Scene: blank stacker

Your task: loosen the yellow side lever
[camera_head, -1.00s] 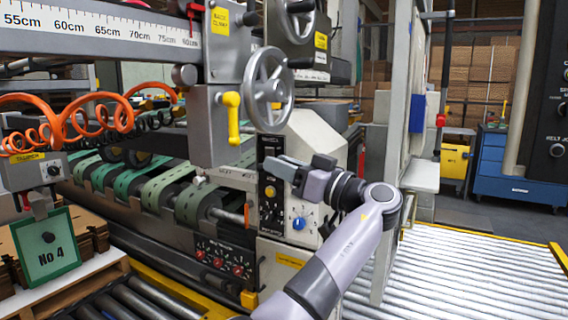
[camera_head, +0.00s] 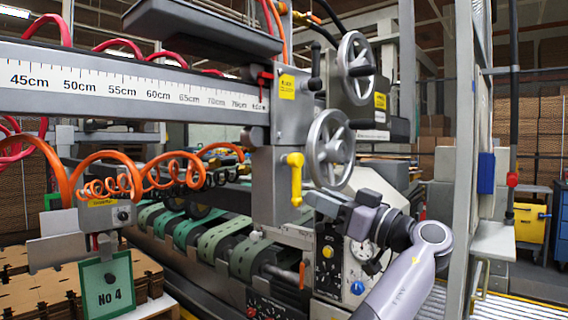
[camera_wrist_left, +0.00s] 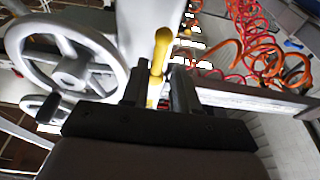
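The yellow side lever (camera_head: 296,178) hangs down from the grey block beside the lower handwheel, its knob at the top. It also shows in the left wrist view (camera_wrist_left: 161,55), ahead of my fingers and in line with the gap between them. My left gripper (camera_head: 315,200) is just right of the lever's lower end in the head view. In the wrist view my left gripper (camera_wrist_left: 160,92) has its two fingers apart with nothing held between them. Whether a finger touches the lever cannot be told. My right gripper is not in view.
The lower handwheel (camera_head: 330,148) is close above my left gripper, and it looms at left in the wrist view (camera_wrist_left: 66,62). A ruler beam (camera_head: 130,85) and orange coiled hoses (camera_head: 120,178) lie left. The control panel (camera_head: 328,255) is below.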

